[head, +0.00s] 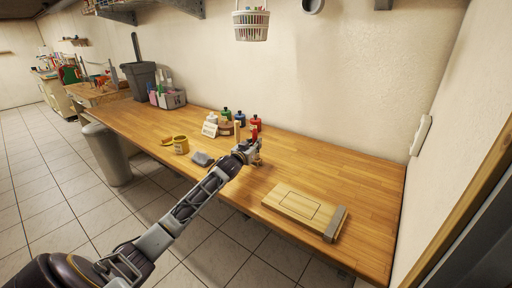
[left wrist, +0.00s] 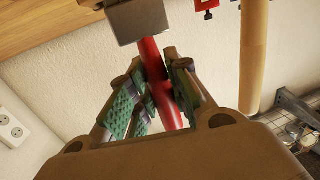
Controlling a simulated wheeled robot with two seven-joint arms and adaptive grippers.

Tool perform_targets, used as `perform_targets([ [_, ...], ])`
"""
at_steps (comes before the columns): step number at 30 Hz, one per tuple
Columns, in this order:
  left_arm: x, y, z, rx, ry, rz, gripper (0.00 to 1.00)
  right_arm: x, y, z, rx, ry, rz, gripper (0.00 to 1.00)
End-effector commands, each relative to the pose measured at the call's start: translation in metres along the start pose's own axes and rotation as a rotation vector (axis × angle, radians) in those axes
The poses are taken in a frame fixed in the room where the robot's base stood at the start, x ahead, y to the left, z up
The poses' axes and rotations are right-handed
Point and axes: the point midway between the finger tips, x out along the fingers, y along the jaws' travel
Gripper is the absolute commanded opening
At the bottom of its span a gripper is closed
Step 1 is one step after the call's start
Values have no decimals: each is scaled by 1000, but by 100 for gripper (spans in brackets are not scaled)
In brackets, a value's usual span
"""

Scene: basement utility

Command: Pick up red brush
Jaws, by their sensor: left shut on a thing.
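The red brush shows in the left wrist view as a slim red handle (left wrist: 160,82) running between my green-padded fingers. My left gripper (left wrist: 155,95) is shut on it. My right gripper is not in view.
A wooden board (head: 298,206) lies at the front right.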

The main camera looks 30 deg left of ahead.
Motion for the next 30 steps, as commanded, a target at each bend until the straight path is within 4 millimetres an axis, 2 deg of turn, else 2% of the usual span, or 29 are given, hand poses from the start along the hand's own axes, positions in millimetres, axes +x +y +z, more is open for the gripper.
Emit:
perform_targets([
  [8,-1,0,-18,1,3,0,0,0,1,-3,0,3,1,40],
  [24,-4,0,-90,1,4,0,0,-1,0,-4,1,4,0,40],
  [30,-5,0,-99,1,1,0,0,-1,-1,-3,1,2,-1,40],
])
